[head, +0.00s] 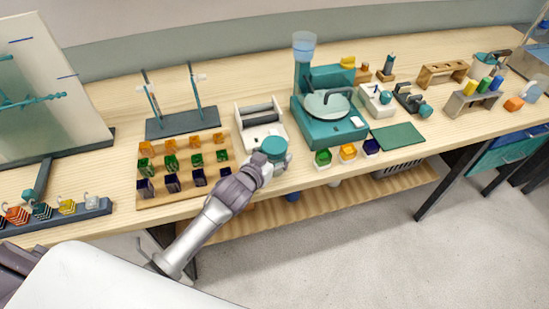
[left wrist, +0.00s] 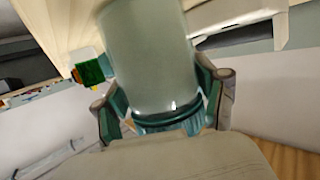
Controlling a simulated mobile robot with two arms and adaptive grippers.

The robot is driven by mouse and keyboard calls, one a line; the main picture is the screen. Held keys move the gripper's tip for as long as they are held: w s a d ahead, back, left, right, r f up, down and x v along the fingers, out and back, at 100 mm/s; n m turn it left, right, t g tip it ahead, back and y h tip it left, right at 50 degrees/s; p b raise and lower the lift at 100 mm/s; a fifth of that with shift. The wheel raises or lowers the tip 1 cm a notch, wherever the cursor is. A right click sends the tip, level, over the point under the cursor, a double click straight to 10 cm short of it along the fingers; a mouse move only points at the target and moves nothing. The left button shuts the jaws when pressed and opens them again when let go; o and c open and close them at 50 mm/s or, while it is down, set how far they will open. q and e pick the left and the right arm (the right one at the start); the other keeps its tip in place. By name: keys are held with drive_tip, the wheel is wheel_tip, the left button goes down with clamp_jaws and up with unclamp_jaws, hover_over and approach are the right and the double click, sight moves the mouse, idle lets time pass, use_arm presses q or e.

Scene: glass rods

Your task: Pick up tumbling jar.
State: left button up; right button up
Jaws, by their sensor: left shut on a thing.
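The tumbling jar (head: 273,149), with a teal lid and a pale glassy body, is at my left gripper near the front edge of the bench. My left gripper (head: 264,162) is shut on the jar. In the left wrist view the jar (left wrist: 151,60) fills the upper middle, with a dark teal band at its near end. The fingers of the left gripper (left wrist: 163,105) lie on both sides of it. Whether the jar touches the bench cannot be told. My right gripper is not in view.
A white roller machine (head: 262,122) stands just behind the jar. A wooden rack of coloured pieces (head: 183,192) is to the left. A teal machine (head: 328,125) and small coloured cups (head: 348,152) are to the right. A lower shelf (head: 330,206) runs under the bench.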

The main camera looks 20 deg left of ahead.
sight(275, 143)
use_arm(q)
drive_tip(key=shift+r, duration=0.15)
drive_tip(key=shift+r, duration=0.5)
wheel_tip(275, 143, up, 3)
drive_tip(key=shift+f+b, duration=0.1)
drive_tip(key=shift+b, duration=0.25)
drive_tip(key=s+d+r+b, duration=0.1)
drive_tip(key=s+d+r, duration=0.4)
drive_tip(key=d, duration=0.5)
wheel_tip(275, 143, up, 2)
drive_tip(key=shift+s+d+r+b, duration=0.1)
drive_tip(key=shift+s+d+b, duration=0.05)
drive_tip(key=shift+s+b, duration=0.15)
drive_tip(key=shift+w, duration=0.1)
